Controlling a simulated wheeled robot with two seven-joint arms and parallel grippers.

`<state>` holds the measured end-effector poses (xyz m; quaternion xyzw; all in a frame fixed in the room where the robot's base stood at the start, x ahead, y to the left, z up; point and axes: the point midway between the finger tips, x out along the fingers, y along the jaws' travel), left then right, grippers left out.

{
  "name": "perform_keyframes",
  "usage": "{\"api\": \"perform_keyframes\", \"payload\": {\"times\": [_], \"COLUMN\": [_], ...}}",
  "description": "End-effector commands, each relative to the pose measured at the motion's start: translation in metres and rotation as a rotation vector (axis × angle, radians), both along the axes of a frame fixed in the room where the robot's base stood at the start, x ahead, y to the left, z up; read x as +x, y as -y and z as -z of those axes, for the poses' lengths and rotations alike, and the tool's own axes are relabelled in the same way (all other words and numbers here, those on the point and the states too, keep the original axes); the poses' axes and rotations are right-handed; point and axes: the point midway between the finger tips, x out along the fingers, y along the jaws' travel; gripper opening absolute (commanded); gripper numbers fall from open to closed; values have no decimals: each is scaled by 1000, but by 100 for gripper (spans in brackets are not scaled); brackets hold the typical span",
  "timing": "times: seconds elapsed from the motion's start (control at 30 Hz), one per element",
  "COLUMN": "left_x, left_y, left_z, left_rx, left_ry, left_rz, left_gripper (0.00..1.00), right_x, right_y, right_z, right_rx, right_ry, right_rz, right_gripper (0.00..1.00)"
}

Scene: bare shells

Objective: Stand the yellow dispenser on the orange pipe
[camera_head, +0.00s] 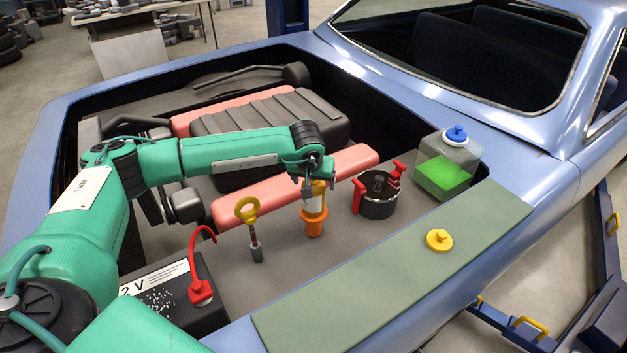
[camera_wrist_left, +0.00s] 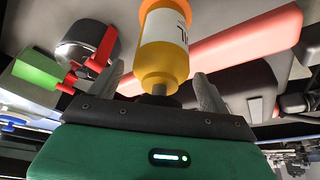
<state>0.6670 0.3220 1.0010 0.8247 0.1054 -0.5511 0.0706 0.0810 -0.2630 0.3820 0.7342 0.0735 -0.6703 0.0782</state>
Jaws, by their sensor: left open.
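The yellow dispenser (camera_head: 315,206), a bottle with a white label, stands about upright on the orange pipe (camera_head: 315,226). My left gripper (camera_head: 312,187) is right above it, open, and partly hides its upper end. In the left wrist view the dispenser (camera_wrist_left: 163,52) lies between the spread fingers of the left gripper (camera_wrist_left: 160,84), with visible gaps on both sides. The orange rim of the pipe (camera_wrist_left: 168,6) shows against its far end there. My right gripper is not in view.
A yellow-ringed dipstick (camera_head: 248,215) and a battery (camera_head: 170,290) with a red clamp are to the left. A black pot with red handles (camera_head: 378,207) and a green-liquid tank (camera_head: 445,168) are to the right. A yellow cap (camera_head: 439,240) lies on the green mat (camera_head: 370,280).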

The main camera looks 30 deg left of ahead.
Motion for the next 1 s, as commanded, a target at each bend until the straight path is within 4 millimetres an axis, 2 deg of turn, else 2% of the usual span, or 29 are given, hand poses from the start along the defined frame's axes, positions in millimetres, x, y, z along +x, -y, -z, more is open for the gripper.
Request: {"api": "perform_keyframes", "payload": {"times": [0.17,0.4,0.6,0.77,1.0], "left_x": [-10,-30,-41,-44,-44], "left_y": [3,8,11,11,12], "left_z": [-25,-74,-102,-111,-112], "left_rx": [0,-1,0,0,0], "left_ry": [5,4,3,0,0], "left_rz": [3,1,0,0,0], "left_gripper": [80,80,80,80,80], "right_x": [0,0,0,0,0], "right_y": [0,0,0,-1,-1], "right_z": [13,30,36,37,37], "right_rx": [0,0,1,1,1], "right_ry": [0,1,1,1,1], "right_rz": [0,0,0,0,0], "right_gripper": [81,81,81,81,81]}}
